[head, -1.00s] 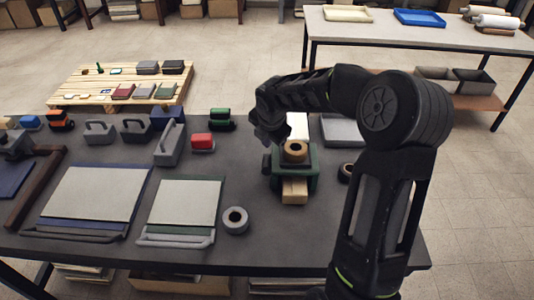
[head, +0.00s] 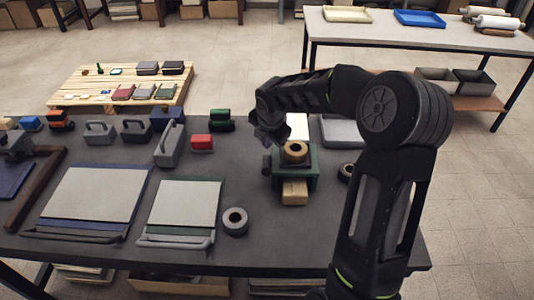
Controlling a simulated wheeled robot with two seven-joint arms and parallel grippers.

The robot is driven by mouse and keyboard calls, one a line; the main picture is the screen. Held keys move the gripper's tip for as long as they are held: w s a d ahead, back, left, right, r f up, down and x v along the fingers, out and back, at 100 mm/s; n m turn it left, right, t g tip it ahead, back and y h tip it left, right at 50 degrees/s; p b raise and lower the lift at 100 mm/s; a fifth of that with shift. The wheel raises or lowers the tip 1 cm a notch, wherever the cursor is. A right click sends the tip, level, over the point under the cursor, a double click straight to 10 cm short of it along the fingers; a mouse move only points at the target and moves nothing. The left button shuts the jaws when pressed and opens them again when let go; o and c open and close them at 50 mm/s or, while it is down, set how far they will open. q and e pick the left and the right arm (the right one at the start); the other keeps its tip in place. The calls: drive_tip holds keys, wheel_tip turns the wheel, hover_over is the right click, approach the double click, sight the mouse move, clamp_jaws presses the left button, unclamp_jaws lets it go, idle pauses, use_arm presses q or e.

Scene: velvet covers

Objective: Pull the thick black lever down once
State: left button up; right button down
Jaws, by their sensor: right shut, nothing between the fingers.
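A green press-like device (head: 310,165) stands on the dark workbench, right of the middle. A tan ring (head: 296,150) sits on its top and a light wooden block (head: 295,193) sticks out at its front. A small dark part (head: 267,163) shows at its left side; I cannot tell if it is the thick black lever. My right gripper (head: 275,139) is shut and empty, pointing down just above and left of the ring. It and its wrist hide what lies behind. I cannot tell if it touches the device. My left gripper is out of view.
A grey tape roll (head: 236,221), a green-edged board (head: 185,205) and a blue-edged board (head: 92,195) lie to the left. Grey handled blocks (head: 168,150) and a red-topped block (head: 202,143) stand behind them. A dark roll (head: 345,172) lies right of the device.

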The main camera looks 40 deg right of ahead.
idle(0.7)
drive_tip(key=shift+s+a+f, duration=0.1)
drive_tip(key=shift+s+f, duration=0.1)
drive_tip(key=shift+f, duration=0.2)
